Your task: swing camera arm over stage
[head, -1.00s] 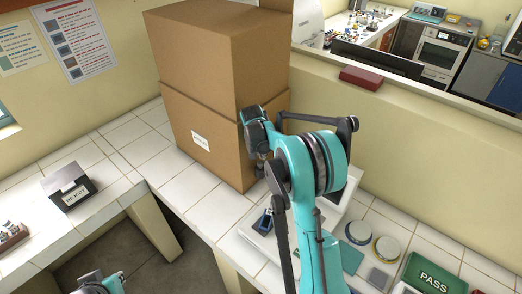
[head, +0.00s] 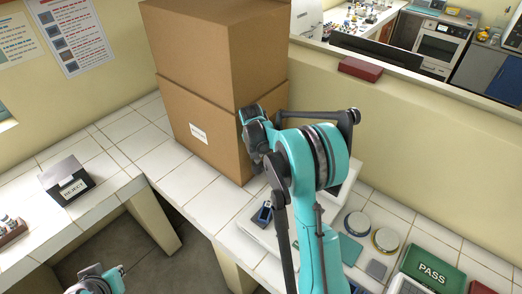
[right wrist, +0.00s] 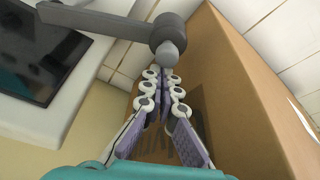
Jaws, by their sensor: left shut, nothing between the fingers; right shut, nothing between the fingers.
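A dark grey camera arm (head: 318,116) runs level behind my right arm, from a post at its right end towards my right gripper. In the right wrist view the grey camera arm (right wrist: 95,20) ends in a cylinder with a rounded knob just beyond my fingertips. My right gripper (right wrist: 163,78) is shut and empty, its tips close to the knob; I cannot tell if they touch. It also shows in the head view (head: 257,160), beside the cardboard boxes. The stage is mostly hidden by my right arm. My left gripper (head: 98,280) is at the lower left edge, shut and empty.
Stacked cardboard boxes (head: 215,75) stand close beside my right gripper. A dark screen (right wrist: 45,50) lies left of it in the wrist view. Round dishes (head: 357,224), a green PASS tray (head: 432,268) and a REJECT box (head: 66,180) rest on the tiled counters.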

